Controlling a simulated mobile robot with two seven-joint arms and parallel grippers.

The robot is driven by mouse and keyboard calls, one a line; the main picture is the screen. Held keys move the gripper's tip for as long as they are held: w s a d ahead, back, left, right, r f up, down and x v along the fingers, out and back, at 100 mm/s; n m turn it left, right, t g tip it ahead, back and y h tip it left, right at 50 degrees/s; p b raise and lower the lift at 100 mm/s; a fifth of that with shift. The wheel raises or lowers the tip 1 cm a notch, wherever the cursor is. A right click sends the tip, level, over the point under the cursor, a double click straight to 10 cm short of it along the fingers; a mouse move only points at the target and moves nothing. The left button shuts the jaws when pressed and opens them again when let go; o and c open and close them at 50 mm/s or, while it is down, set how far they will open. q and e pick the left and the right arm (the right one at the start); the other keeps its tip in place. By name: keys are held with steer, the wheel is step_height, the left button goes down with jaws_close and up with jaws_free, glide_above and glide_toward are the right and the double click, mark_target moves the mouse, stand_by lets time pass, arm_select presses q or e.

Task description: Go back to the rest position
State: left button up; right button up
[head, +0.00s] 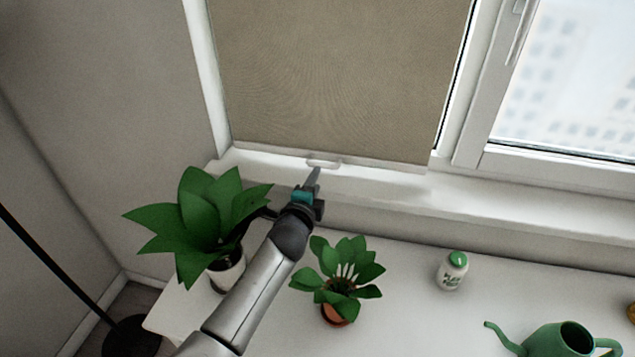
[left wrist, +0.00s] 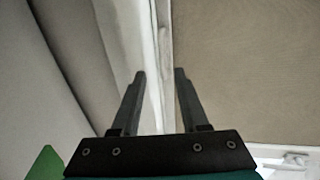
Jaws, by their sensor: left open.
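My left gripper (head: 314,180) is raised over the table near the window sill, just below the bottom bar of the blind. In the left wrist view its two fingers (left wrist: 160,85) are apart with nothing between them. Behind the fingers are the window frame and the edge of the brown blind (left wrist: 240,70). In the head view the blind (head: 340,80) hangs down almost to the sill, and a small white handle (head: 323,162) sits at its bottom edge, close to the fingertips. I cannot tell whether they touch. My right gripper is not in view.
A large potted plant (head: 205,215) stands left of my left arm, a smaller potted plant (head: 340,275) right of it. A white bottle with green cap (head: 452,271) and a green watering can (head: 560,341) stand farther right on the white table (head: 420,320). A dark lamp stand (head: 60,262) is at left.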

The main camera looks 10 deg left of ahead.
arm_select(q)
steer(key=s+a+f+n+g+y, duration=0.1)
steer(key=s+a+f+n+g, duration=0.15)
steer(key=s+f+n, duration=0.4)
steer(key=s+a+f+n+g+y, duration=0.1)
steer(key=s+a+n+g, duration=0.2)
steer(key=s, duration=0.7)
steer(key=s+d+n+g+h, duration=0.1)
steer(key=s+d+n+g, duration=0.15)
steer(key=s, duration=0.85)
steer(key=s+d+n+g+h, duration=0.1)
steer(key=s+n+g, duration=0.3)
steer(key=s, duration=0.6)
step_height(320, 180, down, 24)
steer(key=s+g+b, duration=0.1)
steer(key=s+b, duration=0.1)
steer(key=b, duration=0.1)
steer(key=s+a+f+g+b, duration=0.1)
steer(key=s+a+f+b, duration=0.1)
steer(key=s+f, duration=1.3)
steer(key=shift+s+a+f+g+b, duration=0.3)
steer(key=shift+s+f+g, duration=0.1)
steer(key=shift+f, duration=0.4)
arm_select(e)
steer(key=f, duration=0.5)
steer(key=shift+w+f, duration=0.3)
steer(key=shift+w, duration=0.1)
